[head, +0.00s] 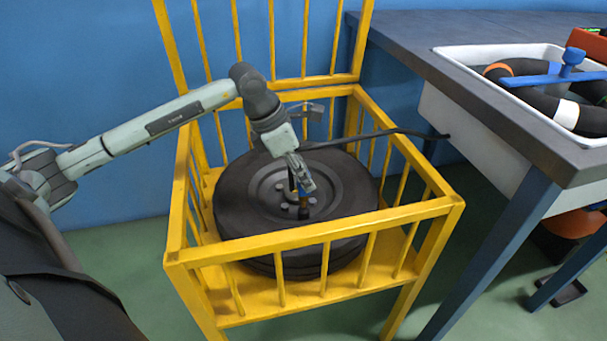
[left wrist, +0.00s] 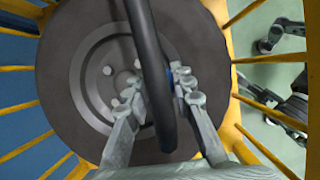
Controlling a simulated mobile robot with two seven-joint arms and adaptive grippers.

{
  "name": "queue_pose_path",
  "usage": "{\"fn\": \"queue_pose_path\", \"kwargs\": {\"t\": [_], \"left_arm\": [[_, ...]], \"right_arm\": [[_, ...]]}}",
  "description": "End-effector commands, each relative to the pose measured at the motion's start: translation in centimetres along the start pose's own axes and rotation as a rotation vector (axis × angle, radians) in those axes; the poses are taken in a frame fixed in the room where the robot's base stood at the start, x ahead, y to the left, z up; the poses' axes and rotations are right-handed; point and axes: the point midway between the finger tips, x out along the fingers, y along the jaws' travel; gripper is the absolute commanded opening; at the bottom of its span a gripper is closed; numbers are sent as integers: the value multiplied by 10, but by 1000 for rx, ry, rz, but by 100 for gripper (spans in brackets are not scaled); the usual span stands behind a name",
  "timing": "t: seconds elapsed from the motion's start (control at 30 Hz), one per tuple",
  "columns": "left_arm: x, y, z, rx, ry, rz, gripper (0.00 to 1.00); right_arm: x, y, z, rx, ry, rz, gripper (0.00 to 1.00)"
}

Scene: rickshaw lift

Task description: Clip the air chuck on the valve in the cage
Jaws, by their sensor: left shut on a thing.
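My left gripper (head: 302,186) reaches down into the yellow cage (head: 318,243), over the hub of the black tyred wheel (head: 240,205) lying flat inside. It is shut on the air chuck, which shows as a small blue piece (left wrist: 170,78) between the fingers in the left wrist view. A black hose (head: 400,131) runs from the gripper over the cage's right rail towards the bench. In the left wrist view the hose crosses between camera and fingers and hides much of the chuck. I cannot make out the valve or whether the chuck touches it. My right gripper is not in view.
Yellow bars and rails surround the wheel, with a tall back panel. A grey bench (head: 500,95) stands at the right with a white basin (head: 460,58) holding a dark ring and a blue tool (head: 560,75). A blue wall is behind. Green floor (head: 130,265) is free at left.

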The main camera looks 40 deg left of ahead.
Motion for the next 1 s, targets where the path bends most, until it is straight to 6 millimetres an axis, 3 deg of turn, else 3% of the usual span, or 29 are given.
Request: {"fn": "queue_pose_path", "kwargs": {"t": [1.0], "left_arm": [[11, 0, -5, 0, 0, 1, 0]], "right_arm": [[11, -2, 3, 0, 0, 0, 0]]}}
